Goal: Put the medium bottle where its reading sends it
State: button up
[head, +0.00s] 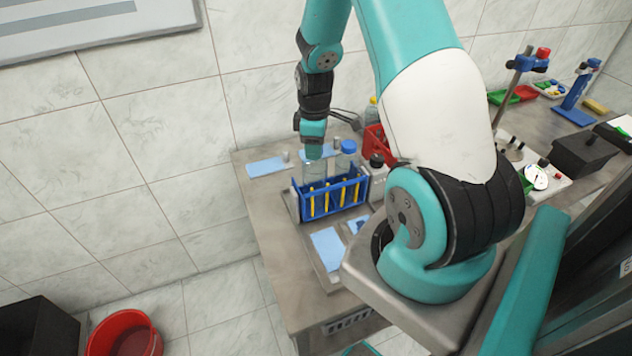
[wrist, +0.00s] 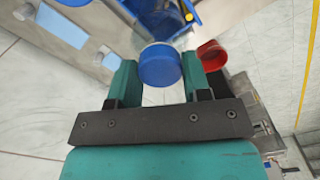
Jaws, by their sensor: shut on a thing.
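My gripper (head: 313,146) is shut on a clear bottle (head: 314,172) at the left end of a blue rack (head: 331,196) with yellow bars. The bottle's blue cap (wrist: 160,66) shows between the two fingers in the wrist view. The bottle looks upright; I cannot tell whether its base is in the rack or just above it. A second blue-capped bottle (head: 347,155) stands at the rack's right end. I cannot tell their sizes apart for certain, and no reading is legible.
Light blue pads lie on the bench, one at the left (head: 267,166) and one in front (head: 327,248). A grey container with a black top (head: 377,172) and a red crate (head: 374,139) are right of the rack. A red bin (head: 124,335) stands on the floor.

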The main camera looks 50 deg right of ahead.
notch_tip(320, 180, up, 12)
jog(key=p, duration=0.9)
dwell(1.1)
